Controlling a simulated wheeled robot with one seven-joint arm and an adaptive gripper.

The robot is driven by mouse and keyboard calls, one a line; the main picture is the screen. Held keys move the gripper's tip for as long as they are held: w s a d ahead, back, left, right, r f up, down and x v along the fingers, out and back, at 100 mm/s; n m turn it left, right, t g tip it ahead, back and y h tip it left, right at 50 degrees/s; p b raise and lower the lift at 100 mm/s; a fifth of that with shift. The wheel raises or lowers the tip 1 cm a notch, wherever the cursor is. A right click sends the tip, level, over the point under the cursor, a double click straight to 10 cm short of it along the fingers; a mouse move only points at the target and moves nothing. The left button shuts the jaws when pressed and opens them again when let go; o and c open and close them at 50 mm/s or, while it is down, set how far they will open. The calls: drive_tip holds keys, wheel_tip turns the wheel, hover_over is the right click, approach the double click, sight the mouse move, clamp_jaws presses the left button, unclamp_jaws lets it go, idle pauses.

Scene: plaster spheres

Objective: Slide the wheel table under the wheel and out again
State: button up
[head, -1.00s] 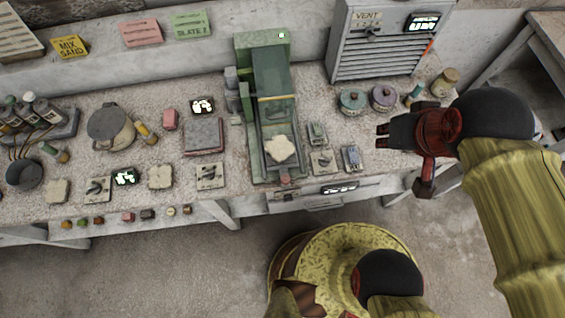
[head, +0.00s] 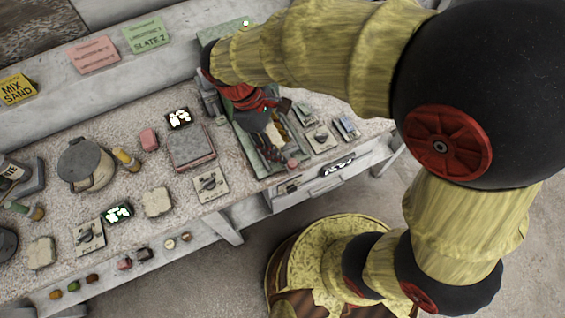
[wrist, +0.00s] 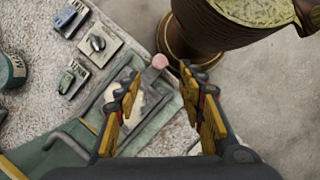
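The green wheel machine (head: 252,160) stands on the bench, its upper part covered by my arm in the head view. Its green frame also shows in the wrist view (wrist: 45,158). A pale block lies on the wheel table (wrist: 112,93), partly hidden behind my left finger. A pink knob (wrist: 159,62) sits at the machine's front end and shows in the head view (head: 292,163). My gripper (wrist: 162,75) is open, its fingers apart over the front end with the knob beyond the tips. I cannot tell whether it touches anything. The wheel is hidden.
Two dial plates (wrist: 98,43) and small switch boxes (wrist: 72,77) stand close beside the machine. A grey-red pad (head: 192,147) and a pot (head: 86,163) are to its left. My own base stands close in front of the bench.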

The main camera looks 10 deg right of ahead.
sight(292, 162)
drive_tip(key=b+x, duration=0.3)
drive_tip(key=x, duration=0.5)
drive_tip(key=shift+w+r, duration=0.1)
drive_tip(key=shift+c, duration=1.3)
drive_tip(key=shift+d, duration=0.1)
drive_tip(key=c, duration=0.7)
clamp_jaws()
